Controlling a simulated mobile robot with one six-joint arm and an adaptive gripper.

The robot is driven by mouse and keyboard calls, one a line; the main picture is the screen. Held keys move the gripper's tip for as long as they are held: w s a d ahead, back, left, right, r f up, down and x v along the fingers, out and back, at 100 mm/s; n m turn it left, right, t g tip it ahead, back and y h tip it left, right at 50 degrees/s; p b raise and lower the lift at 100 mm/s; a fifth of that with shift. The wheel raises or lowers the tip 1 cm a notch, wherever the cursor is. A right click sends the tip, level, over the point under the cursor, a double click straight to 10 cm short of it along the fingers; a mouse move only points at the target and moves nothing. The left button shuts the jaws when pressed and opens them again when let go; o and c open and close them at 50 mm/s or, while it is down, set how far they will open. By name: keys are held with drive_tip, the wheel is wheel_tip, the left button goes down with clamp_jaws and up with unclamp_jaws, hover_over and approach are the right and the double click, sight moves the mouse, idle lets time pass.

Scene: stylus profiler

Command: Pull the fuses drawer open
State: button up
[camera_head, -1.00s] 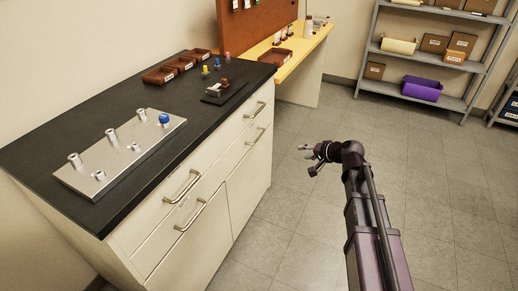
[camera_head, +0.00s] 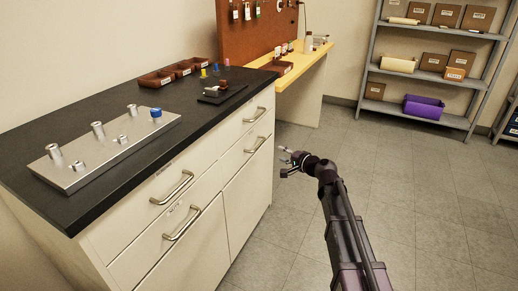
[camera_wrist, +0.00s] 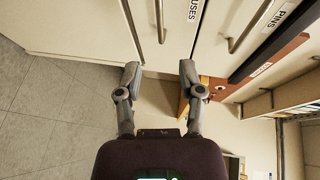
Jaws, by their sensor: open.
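The fuses drawer (camera_head: 236,163) is the second one down in the cabinet's right column. It looks shut. Its metal bar handle (camera_head: 256,146) faces the aisle. In the wrist view the FUSES label (camera_wrist: 193,10) and the drawer's handle (camera_wrist: 160,20) are at the top, beyond my fingertips. My gripper (camera_head: 289,161) is right of that handle in the head view, apart from the cabinet. In the wrist view my gripper (camera_wrist: 160,75) is open, with nothing between its fingers.
The PINS drawer's handle (camera_wrist: 250,25) is beside it in the wrist view, just above it on the cabinet. The black countertop (camera_head: 140,98) holds a metal plate and trays. A yellow bench (camera_head: 305,70) stands beyond the cabinet. The floor (camera_head: 420,180) at right is clear.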

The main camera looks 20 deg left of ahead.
sight(259, 145)
drive_tip(key=b+x, duration=0.2)
drive_tip(key=x, duration=1.1)
drive_tip(key=shift+w+a+f+b, duration=0.1)
drive_tip(key=shift+a+b, duration=0.25)
clamp_jaws()
